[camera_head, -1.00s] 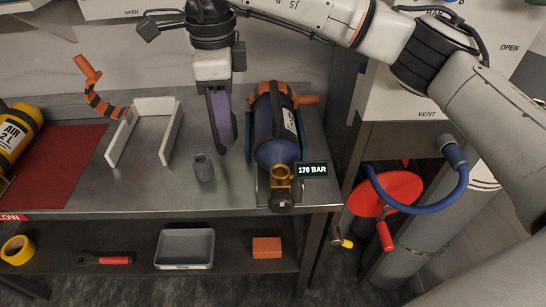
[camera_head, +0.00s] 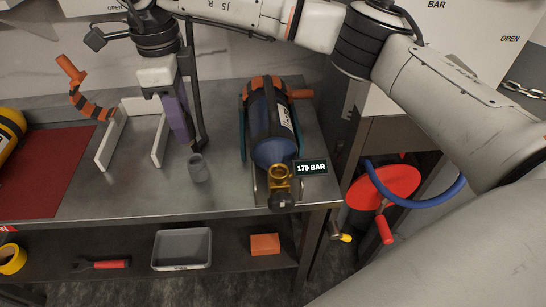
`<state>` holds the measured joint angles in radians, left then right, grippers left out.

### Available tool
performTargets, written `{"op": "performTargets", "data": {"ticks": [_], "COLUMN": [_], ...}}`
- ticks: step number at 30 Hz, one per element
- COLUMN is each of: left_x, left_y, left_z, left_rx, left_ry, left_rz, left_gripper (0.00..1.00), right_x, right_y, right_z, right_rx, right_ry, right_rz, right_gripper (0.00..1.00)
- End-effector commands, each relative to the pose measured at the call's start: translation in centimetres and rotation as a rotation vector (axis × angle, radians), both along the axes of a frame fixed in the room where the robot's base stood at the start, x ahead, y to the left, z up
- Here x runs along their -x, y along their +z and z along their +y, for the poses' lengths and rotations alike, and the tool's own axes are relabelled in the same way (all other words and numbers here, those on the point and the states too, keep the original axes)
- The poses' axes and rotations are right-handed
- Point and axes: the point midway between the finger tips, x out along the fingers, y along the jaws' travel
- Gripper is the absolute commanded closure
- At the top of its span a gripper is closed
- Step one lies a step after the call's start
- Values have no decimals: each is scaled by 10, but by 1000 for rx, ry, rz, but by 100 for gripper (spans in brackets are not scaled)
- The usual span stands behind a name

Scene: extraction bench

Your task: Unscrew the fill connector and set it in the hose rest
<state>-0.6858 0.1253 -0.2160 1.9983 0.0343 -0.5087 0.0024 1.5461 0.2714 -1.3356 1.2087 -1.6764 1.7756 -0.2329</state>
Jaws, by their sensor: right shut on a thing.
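A blue cylinder (camera_head: 270,118) with orange and black bands lies on the bench. The gold outlet (camera_head: 278,173) at its near end shows nothing screwed on. My right gripper (camera_head: 192,143) reaches down left of the cylinder, over the bench and apart from the outlet. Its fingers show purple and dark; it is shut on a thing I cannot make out. A small grey cup-like piece (camera_head: 198,168) stands just below its fingertips. A white open bracket (camera_head: 107,148), perhaps the hose rest, stands to the left. My left gripper is out of view.
An orange-and-black striped piece (camera_head: 82,100) rises beside the bracket. A display (camera_head: 310,168) reads 170 BAR. A red mat (camera_head: 50,175) lies at left. A grey tray (camera_head: 160,262) and an orange block (camera_head: 265,244) are on the shelf. A blue hose (camera_head: 425,207) loops at right.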

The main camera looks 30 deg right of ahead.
Motion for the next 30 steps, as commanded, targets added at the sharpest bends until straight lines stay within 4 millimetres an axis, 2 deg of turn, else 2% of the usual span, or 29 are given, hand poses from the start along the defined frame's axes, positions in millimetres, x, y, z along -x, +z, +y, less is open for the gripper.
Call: {"op": "performTargets", "data": {"ticks": [15,25,30], "left_x": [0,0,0], "left_y": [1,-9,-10], "left_z": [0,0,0], "left_rx": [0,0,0], "left_ry": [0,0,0], "left_rz": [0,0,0], "left_gripper": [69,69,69], "right_x": [0,0,0], "right_y": [0,-17,-20], "right_z": [0,0,0], "right_rx": [-1,-1,-2], "right_ry": [0,0,0], "right_rz": [-1,0,-1], "right_gripper": [98,98,98]}}
